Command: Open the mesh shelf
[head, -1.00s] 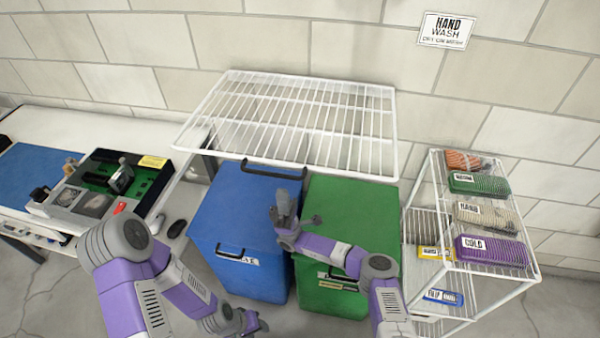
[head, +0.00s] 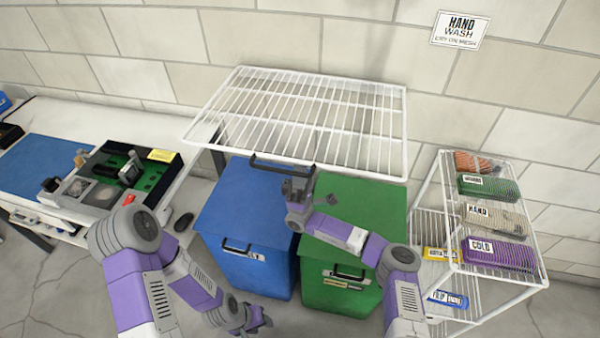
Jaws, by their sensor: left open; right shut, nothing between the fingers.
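The mesh shelf (head: 318,118), a white wire rack, lies roughly flat above the bins against the wall. A black bar handle (head: 268,161) shows at its front edge, above the blue bin; I cannot tell what it is fixed to. My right gripper (head: 298,190) is shut and empty, just below the handle's right end; I cannot tell whether they touch. My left gripper (head: 262,318) is open and low, in front of the blue bin and away from the shelf.
A blue bin (head: 240,210) and a green bin (head: 355,215) stand under the shelf. A wire rack (head: 440,165) with labelled brushes stands at right. A white workbench (head: 85,120) with a black and green tray (head: 130,175) is at left.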

